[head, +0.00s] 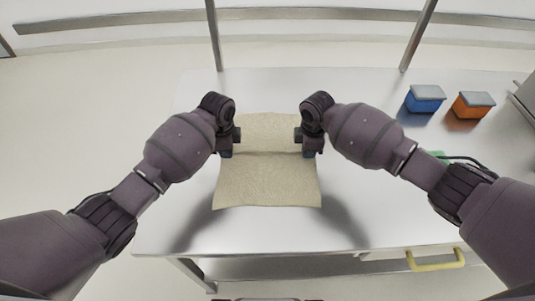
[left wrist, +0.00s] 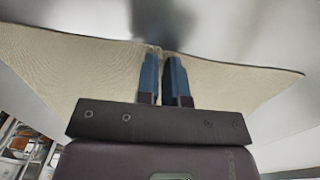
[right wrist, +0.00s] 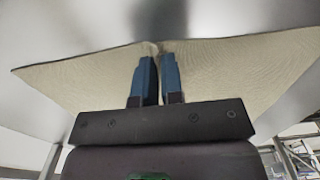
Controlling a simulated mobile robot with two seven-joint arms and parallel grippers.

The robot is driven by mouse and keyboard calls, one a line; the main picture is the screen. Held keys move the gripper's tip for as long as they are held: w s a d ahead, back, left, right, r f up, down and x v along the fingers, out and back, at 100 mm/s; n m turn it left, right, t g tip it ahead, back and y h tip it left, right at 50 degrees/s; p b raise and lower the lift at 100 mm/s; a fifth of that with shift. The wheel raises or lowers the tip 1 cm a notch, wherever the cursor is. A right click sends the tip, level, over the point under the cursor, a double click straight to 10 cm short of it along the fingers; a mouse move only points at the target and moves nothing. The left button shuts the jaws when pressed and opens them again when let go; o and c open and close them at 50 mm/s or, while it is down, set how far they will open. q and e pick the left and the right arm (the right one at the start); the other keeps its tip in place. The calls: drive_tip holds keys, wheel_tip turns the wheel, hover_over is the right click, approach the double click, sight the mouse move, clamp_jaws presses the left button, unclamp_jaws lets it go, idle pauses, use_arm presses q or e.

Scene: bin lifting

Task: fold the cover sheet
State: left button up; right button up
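The cover sheet (head: 268,185) is a beige cloth on the shiny table, with a crease or raised line running across it between my two grippers. My left gripper (head: 226,153) is at its left edge, and my right gripper (head: 309,152) is at its right edge, level with each other. In the left wrist view the sheet (left wrist: 85,65) runs to the blue fingertips (left wrist: 163,62), which are close together on a pinched bit of cloth. In the right wrist view the sheet (right wrist: 90,80) is likewise pinched between the blue fingers (right wrist: 158,65). The cloth inside the fingertips is mostly hidden.
A blue box (head: 425,99) and an orange box (head: 472,105) with grey lids stand at the table's back right. A small green thing (head: 437,156) is partly hidden behind my right arm. A yellow handle (head: 436,261) is at the front right. The table (head: 290,235) is clear in front of the sheet.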

use_arm(q)
clamp_jaws()
use_arm(e)
clamp_jaws()
use_arm(q)
drive_tip(key=shift+f, duration=0.1)
